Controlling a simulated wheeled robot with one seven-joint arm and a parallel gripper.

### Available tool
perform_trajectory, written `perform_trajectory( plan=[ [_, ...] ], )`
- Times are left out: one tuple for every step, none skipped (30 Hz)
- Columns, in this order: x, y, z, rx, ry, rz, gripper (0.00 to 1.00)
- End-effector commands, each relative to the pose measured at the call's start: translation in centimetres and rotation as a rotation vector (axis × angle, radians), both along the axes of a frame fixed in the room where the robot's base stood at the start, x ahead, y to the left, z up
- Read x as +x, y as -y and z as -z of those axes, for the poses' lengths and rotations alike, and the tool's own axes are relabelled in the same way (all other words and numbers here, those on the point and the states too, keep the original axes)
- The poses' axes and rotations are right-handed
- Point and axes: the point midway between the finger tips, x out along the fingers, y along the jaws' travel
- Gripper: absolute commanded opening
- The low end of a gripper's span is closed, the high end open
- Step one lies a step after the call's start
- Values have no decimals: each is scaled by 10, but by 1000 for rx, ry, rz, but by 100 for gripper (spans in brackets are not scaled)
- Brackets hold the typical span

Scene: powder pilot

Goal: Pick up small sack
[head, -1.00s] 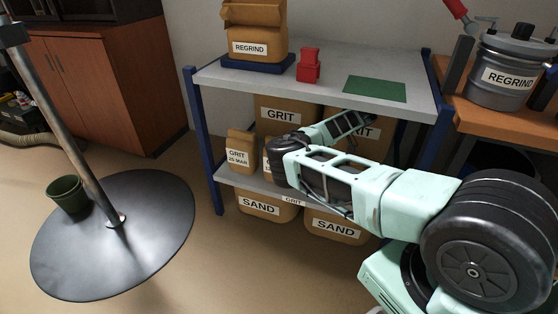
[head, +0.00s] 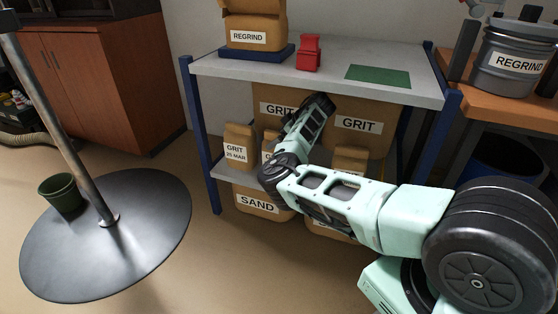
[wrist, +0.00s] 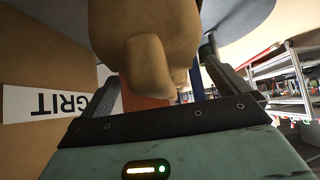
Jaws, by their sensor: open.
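Small tan sacks stand on the lower shelf in the head view. One, labelled GRIT 25 MAR (head: 238,147), is at the left end. Another small sack (head: 350,158) shows to the right, partly behind my arm. A third, between them, is mostly covered by my arm. In the wrist view, a tan sack (wrist: 150,40) fills the upper middle, ahead of my open gripper (wrist: 166,85) and in line with the gap between its fingers. I cannot tell whether the fingers touch it or which sack it is. The head view does not show the fingertips clearly.
Large GRIT sacks (head: 358,124) stand behind the small ones, and a SAND sack (head: 258,203) is below. The upper shelf (head: 225,68) hangs over the space. A blue post (head: 200,150) bounds the left. A round black base (head: 130,240) stands on the floor.

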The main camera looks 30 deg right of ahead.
Motion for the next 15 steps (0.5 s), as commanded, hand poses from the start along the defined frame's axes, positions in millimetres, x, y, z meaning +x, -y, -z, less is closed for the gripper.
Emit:
perform_trajectory(
  plan=[
    [2, -1, 4, -1, 0, -1, 100],
    [3, -2, 4, 0, 1, -1, 100],
    [3, -2, 4, 1, 2, -1, 100],
    [4, -2, 4, 1, 2, 0, 100],
    [3, -2, 3, 1, 2, 1, 100],
    [3, -2, 3, 1, 2, 1, 100],
    [3, -2, 3, 1, 2, 1, 100],
    [3, -2, 3, 1, 2, 1, 100],
    [3, -2, 3, 1, 2, 1, 97],
    [3, -2, 3, 1, 2, 1, 89],
    [3, -2, 3, 1, 2, 0, 81],
    [3, -2, 3, 1, 2, 0, 69],
    [3, -2, 3, 1, 2, 0, 61],
    [3, -2, 3, 1, 2, 0, 53],
    [3, -2, 3, 1, 2, 0, 42]
  ],
)
